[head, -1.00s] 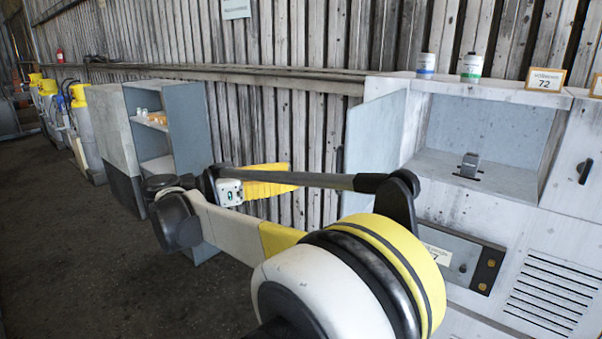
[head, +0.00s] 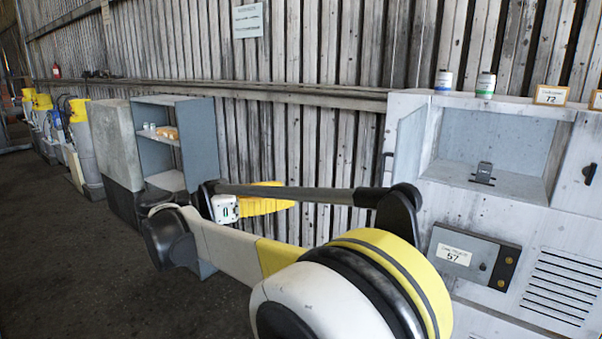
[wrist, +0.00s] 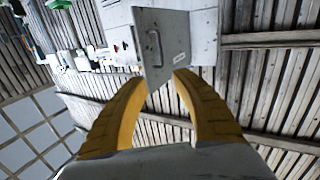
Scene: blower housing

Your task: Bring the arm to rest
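My arm is folded across the middle of the head view. My gripper (head: 262,199) shows there as yellow fingers pointing right, by a white wrist part with a green mark. In the wrist view its two curved yellow fingers (wrist: 162,82) stand apart with a clear gap. Nothing is held between them. A grey door or panel with a handle (wrist: 155,48) shows beyond the fingertips, apart from them.
The blower housing (head: 408,100) stands right, its upper bay open, with two canisters (head: 444,80) (head: 485,85) and number cards on top. Panel 57 (head: 470,256) sits below. An open shelf unit (head: 185,102) stands behind my arm. Floor at left (head: 70,260) is clear.

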